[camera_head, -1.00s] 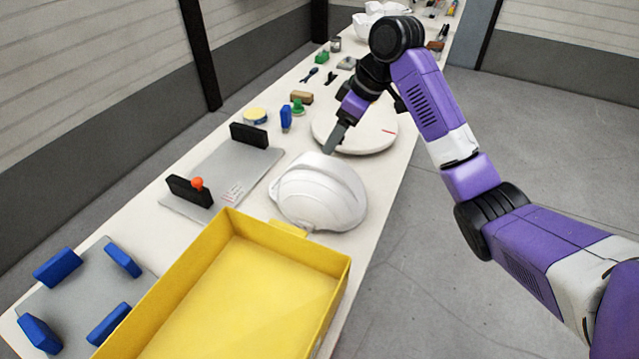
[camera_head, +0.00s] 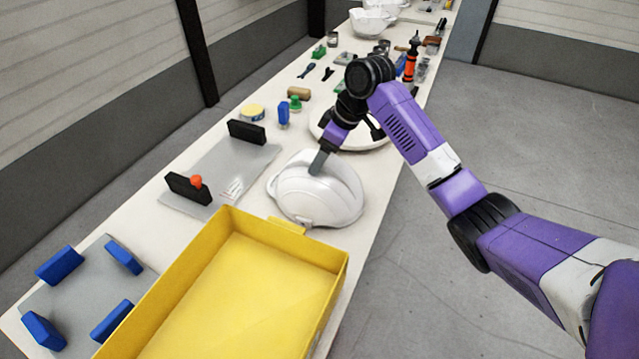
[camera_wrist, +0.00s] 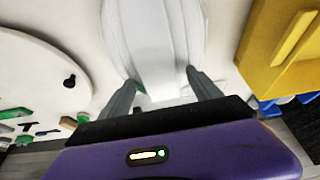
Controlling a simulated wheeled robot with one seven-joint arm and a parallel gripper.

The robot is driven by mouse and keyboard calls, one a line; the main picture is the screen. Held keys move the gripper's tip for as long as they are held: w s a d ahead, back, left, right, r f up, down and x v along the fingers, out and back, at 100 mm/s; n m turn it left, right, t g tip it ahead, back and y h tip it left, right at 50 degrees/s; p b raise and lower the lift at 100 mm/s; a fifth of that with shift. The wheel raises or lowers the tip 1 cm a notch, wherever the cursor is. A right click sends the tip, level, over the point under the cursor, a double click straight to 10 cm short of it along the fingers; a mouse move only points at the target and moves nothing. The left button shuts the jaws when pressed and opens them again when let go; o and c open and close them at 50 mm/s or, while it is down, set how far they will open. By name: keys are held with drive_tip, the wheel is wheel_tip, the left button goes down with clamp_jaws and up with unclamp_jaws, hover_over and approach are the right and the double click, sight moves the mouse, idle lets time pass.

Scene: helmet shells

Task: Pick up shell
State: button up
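The white helmet shell (camera_head: 308,192) sits on the white table, dome up, just behind the yellow box. My gripper (camera_head: 318,162) is over the far side of the shell, fingers pointing down at it. In the wrist view the shell (camera_wrist: 155,38) fills the top middle. My gripper (camera_wrist: 163,92) shows there with its two fingers spread apart, one towards each side of the shell. Whether the fingers touch the shell I cannot tell.
The yellow box (camera_head: 335,285) stands in front of the shell, close to it. A round white disc (camera_head: 375,140) lies behind, partly under my arm. A grey plate with black blocks (camera_head: 205,165) is to the left. More white shells (camera_head: 368,22) stand at the far end.

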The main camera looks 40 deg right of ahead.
clamp_jaws()
idle(0.3)
